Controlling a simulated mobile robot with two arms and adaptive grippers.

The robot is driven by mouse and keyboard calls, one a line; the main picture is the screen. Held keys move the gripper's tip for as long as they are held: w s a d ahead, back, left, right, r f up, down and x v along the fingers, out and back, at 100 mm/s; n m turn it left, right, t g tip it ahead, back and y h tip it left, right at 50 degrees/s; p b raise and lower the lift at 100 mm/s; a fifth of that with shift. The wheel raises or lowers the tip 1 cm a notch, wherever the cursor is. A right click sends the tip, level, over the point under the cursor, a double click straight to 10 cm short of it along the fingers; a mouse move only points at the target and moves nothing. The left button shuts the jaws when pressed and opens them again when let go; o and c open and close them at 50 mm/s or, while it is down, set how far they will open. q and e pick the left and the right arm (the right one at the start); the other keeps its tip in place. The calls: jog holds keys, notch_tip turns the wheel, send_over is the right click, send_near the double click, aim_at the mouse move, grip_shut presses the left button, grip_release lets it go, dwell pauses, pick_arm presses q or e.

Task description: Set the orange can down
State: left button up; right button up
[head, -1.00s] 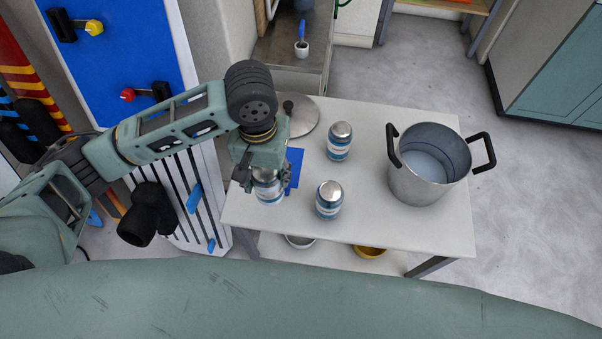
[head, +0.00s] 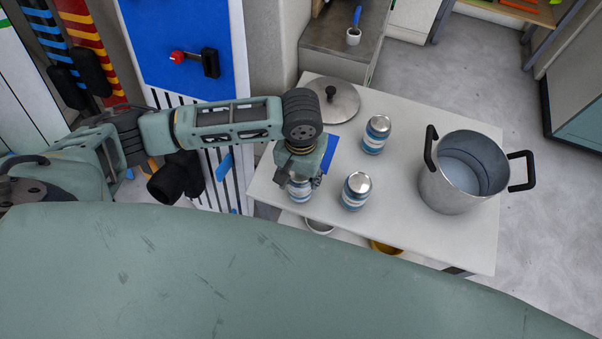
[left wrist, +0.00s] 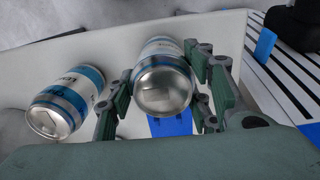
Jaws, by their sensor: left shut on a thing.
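No orange can shows; the cans in view are blue and white with silver tops. My left gripper (head: 300,182) is shut on one blue-and-white can (head: 299,190), at the near left part of the white table (head: 408,226). In the left wrist view this can (left wrist: 163,92) is between the fingers, its silver end towards the camera. I cannot tell whether it touches the table. A second can (head: 356,192) stands upright just right of the gripper, and a third (head: 376,135) stands farther back. My right gripper is not in view.
A steel pot (head: 462,180) with black handles stands at the table's right. A round lid (head: 338,103) lies at the back left. A blue patch (head: 330,150) lies behind the gripper. Bare tabletop lies between the cans and the pot.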

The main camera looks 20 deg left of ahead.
pick_arm(q)
jog(key=o, duration=0.9)
jog(key=shift+f, duration=0.1)
jog(key=o, duration=0.3)
jog(key=shift+o, duration=0.4)
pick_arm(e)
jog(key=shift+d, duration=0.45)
pick_arm(q)
notch_tip(320, 180, up, 12)
jog(key=shift+r, duration=0.2)
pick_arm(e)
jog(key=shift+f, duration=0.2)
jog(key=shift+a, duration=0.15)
pick_arm(q)
jog(key=shift+s+f, duration=0.1)
